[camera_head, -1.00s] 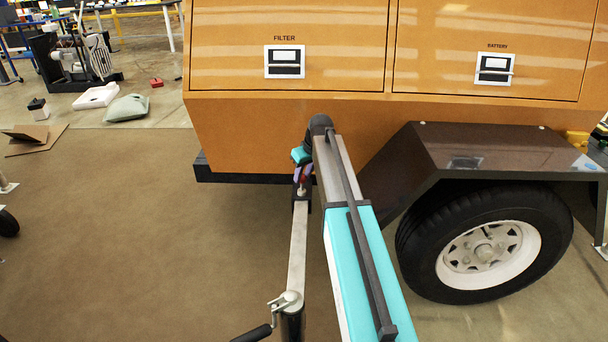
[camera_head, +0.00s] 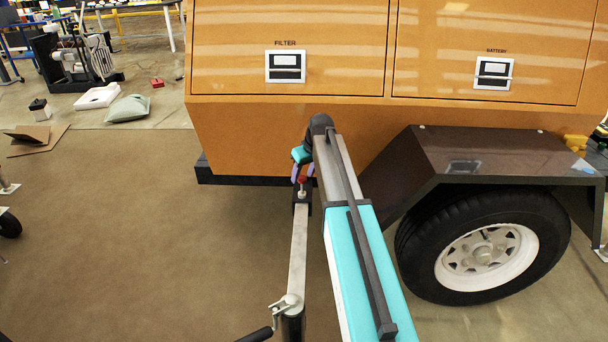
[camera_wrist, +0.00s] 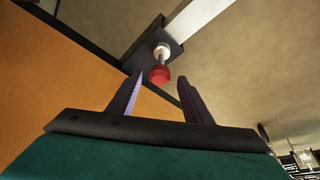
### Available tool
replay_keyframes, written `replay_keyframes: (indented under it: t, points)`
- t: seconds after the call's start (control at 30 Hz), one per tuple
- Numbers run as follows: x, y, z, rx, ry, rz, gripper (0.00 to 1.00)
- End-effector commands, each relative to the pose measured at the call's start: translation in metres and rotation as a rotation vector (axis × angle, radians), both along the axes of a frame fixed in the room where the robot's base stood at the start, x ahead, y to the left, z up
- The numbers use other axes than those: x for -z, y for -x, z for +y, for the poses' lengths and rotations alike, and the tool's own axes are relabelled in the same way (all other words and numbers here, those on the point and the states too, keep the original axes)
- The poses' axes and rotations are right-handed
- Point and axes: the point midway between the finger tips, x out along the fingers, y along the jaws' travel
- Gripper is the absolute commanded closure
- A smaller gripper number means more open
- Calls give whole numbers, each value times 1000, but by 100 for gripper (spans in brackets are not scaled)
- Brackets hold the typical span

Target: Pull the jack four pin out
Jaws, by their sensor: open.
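The jack pin shows as a red knob (camera_wrist: 160,74) on a pale collar, on a dark bracket, in the wrist view. In the head view the red knob (camera_head: 302,180) is small, at the far end of the grey jack beam (camera_head: 298,245), low beside the orange cabinet. My gripper (camera_wrist: 160,86) is open, with its two purple fingers spread and pointing at the knob. The knob lies ahead between the fingertips, and I see no contact. In the head view my gripper (camera_head: 303,171) is just above the knob, partly hidden by my arm.
The orange cabinet (camera_head: 250,130) rises close behind my gripper. A brown fender (camera_head: 490,150) and a tyre (camera_head: 420,240) stand to the right. A jack with a crank (camera_head: 291,305) stands at the beam's near end. The floor left of the beam is clear.

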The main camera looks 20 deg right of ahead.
Motion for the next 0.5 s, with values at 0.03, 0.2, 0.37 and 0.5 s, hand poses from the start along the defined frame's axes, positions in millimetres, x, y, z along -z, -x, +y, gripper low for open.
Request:
replay_keyframes:
  t: [0.03,0.2,0.37,0.5]
  points:
    - [0,0,0,0,0,0,55]
    - [-5,2,-1,0,1,0,55]
    - [-19,8,-2,0,1,-1,55]
    - [-38,15,-3,0,1,0,55]
